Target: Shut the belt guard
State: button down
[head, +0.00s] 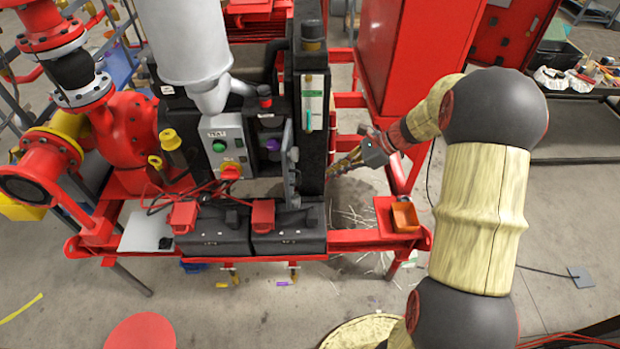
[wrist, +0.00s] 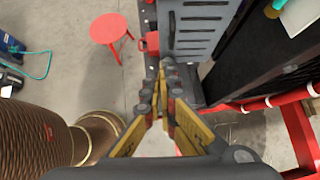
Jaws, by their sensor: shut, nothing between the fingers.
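The belt guard looks to be the grey slotted panel (head: 289,165), seen nearly edge-on in the head view. It stands out from the dark housing toward the front, so it appears open. In the wrist view the slotted grey panel (wrist: 200,28) fills the top middle. My gripper (head: 333,170) is to the right of the panel, beyond the dark upright post in the head view. In the wrist view my gripper's fingertips (wrist: 168,66) are together and empty, just below the panel's lower edge in the picture. I cannot tell whether they touch it.
A dark upright post (head: 312,120) with a gauge stands between panel and gripper. A grey control box (head: 222,148) is left of the panel. Black boxes (head: 288,232) sit below it. A red cabinet (head: 415,50) is behind my arm. An orange bin (head: 405,216) sits at the frame's right corner.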

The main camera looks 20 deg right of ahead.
jog(key=b, duration=0.1)
send_near(289, 190)
notch_tip(289, 190, down, 3)
jog(key=d, duration=0.1)
jog(key=shift+w+a+f, duration=0.1)
jog(key=shift+w+a, duration=0.1)
jog(key=shift+a, duration=0.45)
jog(key=shift+w+a+f, duration=0.1)
jog(key=shift+w+a, duration=0.15)
jog(key=shift+a, duration=0.4)
jog(key=shift+w+a+f, duration=0.1)
jog(key=shift+w+a, duration=0.1)
jog(key=shift+a, duration=0.45)
